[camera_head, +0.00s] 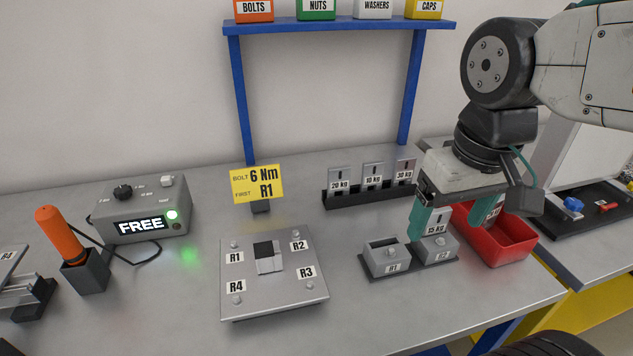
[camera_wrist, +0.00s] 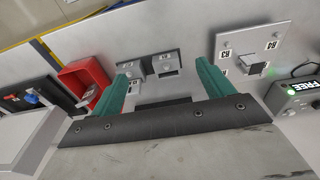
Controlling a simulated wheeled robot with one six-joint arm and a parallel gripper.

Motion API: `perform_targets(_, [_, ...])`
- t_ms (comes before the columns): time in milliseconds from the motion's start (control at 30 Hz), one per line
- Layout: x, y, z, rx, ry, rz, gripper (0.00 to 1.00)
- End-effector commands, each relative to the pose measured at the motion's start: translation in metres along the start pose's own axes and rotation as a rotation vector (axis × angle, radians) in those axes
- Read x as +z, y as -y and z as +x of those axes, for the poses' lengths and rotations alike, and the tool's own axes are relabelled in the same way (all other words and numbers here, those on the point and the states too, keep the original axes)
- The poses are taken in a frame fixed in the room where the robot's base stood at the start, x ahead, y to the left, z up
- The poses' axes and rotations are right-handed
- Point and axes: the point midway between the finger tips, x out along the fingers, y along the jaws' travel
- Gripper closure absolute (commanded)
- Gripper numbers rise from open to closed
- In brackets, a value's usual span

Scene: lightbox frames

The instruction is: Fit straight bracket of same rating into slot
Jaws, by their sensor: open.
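My gripper (camera_head: 452,222) is open, its teal fingers pointing down above the slot blocks; it also shows in the wrist view (camera_wrist: 163,66). The right slot block (camera_head: 436,248) has a grey bracket (camera_head: 435,222) labelled 15 kg upright at it, partly between the fingers in the head view. Whether it is seated or touched by a finger is unclear. The left slot block (camera_head: 386,260) has an open dark slot with nothing standing in it. A black rack (camera_head: 370,196) holds upright brackets labelled 20 kg (camera_head: 339,179), 10 kg (camera_head: 373,175) and 30 kg (camera_head: 404,169).
A red bin (camera_head: 505,247) right of the blocks holds a grey labelled piece (camera_head: 492,210), partly hidden by my gripper. A bolted plate (camera_head: 270,295) lies left of the blocks, with a yellow sign (camera_head: 258,184) behind it. A blue shelf frame (camera_head: 240,100) stands behind.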

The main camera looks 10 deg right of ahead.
Motion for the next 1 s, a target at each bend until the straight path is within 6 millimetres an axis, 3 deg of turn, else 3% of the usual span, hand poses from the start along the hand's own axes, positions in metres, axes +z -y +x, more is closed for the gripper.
perform_targets(267, [-0.121,0.006,-0.003,-0.002,0.045,-0.003,0.2])
perform_targets(467, [-0.218,0.014,0.028,-0.003,0.072,-0.004,0.2])
perform_targets(600, [-0.278,0.02,0.063,-0.003,0.09,-0.005,0.2])
perform_targets(800, [-0.332,0.027,0.109,-0.003,0.105,-0.006,0.2])
perform_targets(1000, [-0.349,0.029,0.131,-0.003,0.11,-0.005,0.2])
